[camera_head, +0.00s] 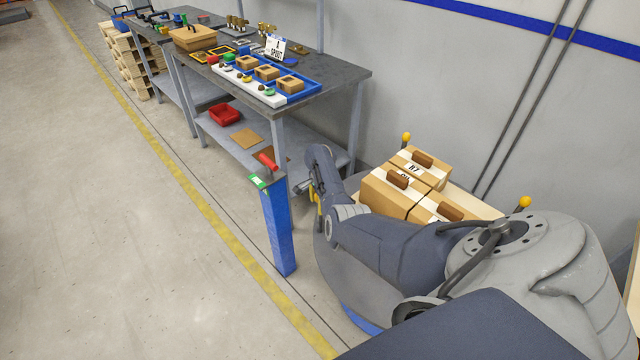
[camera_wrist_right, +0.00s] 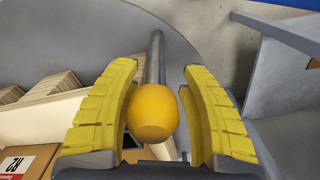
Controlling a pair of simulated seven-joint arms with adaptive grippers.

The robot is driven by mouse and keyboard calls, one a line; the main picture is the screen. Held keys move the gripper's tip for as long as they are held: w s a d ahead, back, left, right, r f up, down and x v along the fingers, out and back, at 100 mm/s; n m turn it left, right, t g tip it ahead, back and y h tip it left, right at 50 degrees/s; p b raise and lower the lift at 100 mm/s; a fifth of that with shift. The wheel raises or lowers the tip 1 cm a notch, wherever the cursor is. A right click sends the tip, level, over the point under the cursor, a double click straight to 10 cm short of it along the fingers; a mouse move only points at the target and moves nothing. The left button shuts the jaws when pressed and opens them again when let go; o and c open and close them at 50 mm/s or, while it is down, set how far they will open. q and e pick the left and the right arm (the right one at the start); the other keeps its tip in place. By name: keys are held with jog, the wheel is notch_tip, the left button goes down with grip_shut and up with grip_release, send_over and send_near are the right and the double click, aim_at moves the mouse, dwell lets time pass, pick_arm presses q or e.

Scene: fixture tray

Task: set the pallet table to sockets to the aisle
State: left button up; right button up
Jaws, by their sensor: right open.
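The pallet table is a grey round disc (camera_head: 345,272) at the lower centre right in the head view, partly hidden by my right arm. It carries cartons (camera_head: 385,197) with brown blocks on top. Two yellow knobs show, one at the back (camera_head: 406,137) and one at the right (camera_head: 525,202). My right gripper (camera_head: 317,205) is small and partly hidden at the disc's left side. In the right wrist view its yellow fingers (camera_wrist_right: 160,112) are open on either side of a yellow knob (camera_wrist_right: 153,110) on a grey post, with visible gaps. My left gripper is out of view.
A workbench (camera_head: 345,75) with trays and parts stands behind the disc, a red bin (camera_head: 225,114) on its lower shelf. A blue post (camera_head: 277,228) stands left of the disc. The aisle floor (camera_head: 120,240) beyond the yellow line is clear.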

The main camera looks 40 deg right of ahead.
notch_tip(320, 180, up, 12)
jog(key=shift+r, duration=0.1)
dwell(0.6)
dwell(0.4)
